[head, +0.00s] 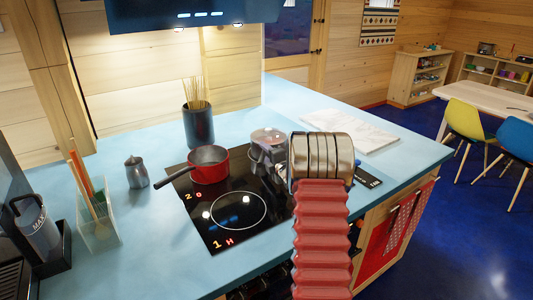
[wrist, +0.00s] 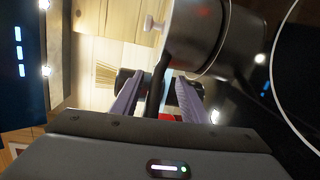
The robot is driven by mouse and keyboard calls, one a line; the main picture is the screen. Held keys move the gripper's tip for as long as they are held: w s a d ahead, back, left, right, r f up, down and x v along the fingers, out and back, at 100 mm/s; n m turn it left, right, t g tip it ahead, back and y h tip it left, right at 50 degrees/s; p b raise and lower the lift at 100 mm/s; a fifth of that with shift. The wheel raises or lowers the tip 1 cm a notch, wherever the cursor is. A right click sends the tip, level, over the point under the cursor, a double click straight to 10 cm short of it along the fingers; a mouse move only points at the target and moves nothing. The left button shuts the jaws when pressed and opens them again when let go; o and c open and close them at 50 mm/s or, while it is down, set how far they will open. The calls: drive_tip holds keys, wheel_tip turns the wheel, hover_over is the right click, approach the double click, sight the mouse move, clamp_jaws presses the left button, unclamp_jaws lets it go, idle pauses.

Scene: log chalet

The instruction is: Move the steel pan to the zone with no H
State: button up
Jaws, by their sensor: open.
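The steel pan (head: 268,137) sits at the back right of the black hob, partly hidden by my gripper (head: 266,158) and wrist. In the wrist view the pan (wrist: 195,32) fills the upper middle. Its dark handle (wrist: 158,85) runs between the two spread fingers of my gripper (wrist: 158,92), which is open and not closed on it. The bare front left zone (head: 238,210) has a ring and a red "1 H" display (head: 222,242). A "2 0" display (head: 193,196) glows beside the back left zone. Other displays are hidden by my arm.
A red pan (head: 209,164) stands on the back left zone, handle pointing left. A dark holder of sticks (head: 198,125) stands behind it and a small metal pot (head: 136,172) to its left. A pale board (head: 350,130) lies on the blue counter (head: 285,95). The hood (head: 190,15) hangs above.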

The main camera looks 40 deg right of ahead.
drive_tip(key=shift+s+a+r, duration=0.1)
drive_tip(key=shift+s+r, duration=0.3)
drive_tip(key=shift+s, duration=0.25)
drive_tip(key=v, duration=1.2)
drive_tip(key=shift+s+a+r, duration=0.1)
drive_tip(key=shift+s+a, duration=0.05)
drive_tip(key=shift+s, duration=0.1)
